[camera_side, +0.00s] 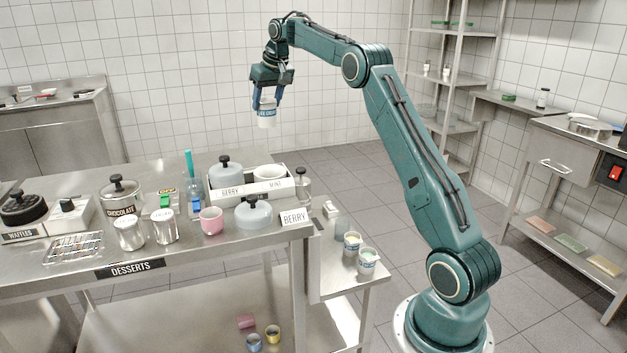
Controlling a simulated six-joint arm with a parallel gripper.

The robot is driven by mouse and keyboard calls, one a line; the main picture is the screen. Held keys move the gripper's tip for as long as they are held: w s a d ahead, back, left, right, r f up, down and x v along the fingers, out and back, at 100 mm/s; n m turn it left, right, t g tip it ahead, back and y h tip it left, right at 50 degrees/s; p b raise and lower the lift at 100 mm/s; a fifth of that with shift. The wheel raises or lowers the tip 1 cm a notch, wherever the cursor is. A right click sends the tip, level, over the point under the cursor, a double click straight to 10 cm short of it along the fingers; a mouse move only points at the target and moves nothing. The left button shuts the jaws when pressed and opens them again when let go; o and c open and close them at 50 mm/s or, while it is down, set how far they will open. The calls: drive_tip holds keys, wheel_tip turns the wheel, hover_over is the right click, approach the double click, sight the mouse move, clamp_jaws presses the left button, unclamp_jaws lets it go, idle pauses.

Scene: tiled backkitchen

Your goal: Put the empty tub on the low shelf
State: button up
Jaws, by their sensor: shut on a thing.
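My gripper (267,100) is high above the back right part of the steel dessert counter (70,275). It is shut on a white tub (267,117) with a blue printed band, held upright in the air. The inside of the held tub cannot be seen.
Below the gripper, a white bin (262,187) holds lidded containers. A grey lidded pot (253,213), a BERRY sign (294,217), a pump bottle (303,185) and a pink cup (211,220) stand around it. The lower shelf's left part looks clear.

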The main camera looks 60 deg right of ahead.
drive_tip(key=s+d+f+m, duration=0.2)
drive_tip(key=s+d+f, duration=0.15)
drive_tip(key=f, duration=0.45)
drive_tip(key=s+d+f+m, duration=0.1)
drive_tip(key=s+d+f, duration=0.2)
drive_tip(key=s+f, duration=0.35)
drive_tip(key=s+a+f+m+g+h, duration=0.1)
drive_tip(key=s+a+f, duration=0.1)
drive_tip(key=s+f, duration=0.4)
drive_tip(key=s+a+f, duration=0.2)
drive_tip(key=s+f, duration=0.1)
drive_tip(key=f, duration=0.5)
drive_tip(key=shift+s+d+f, duration=0.1)
drive_tip(key=shift+f, duration=9.75)
drive_tip(key=shift+f, duration=0.15)
drive_tip(key=o, duration=1)
drive_tip(key=shift+c, duration=0.2)
drive_tip(key=v, duration=1.2)
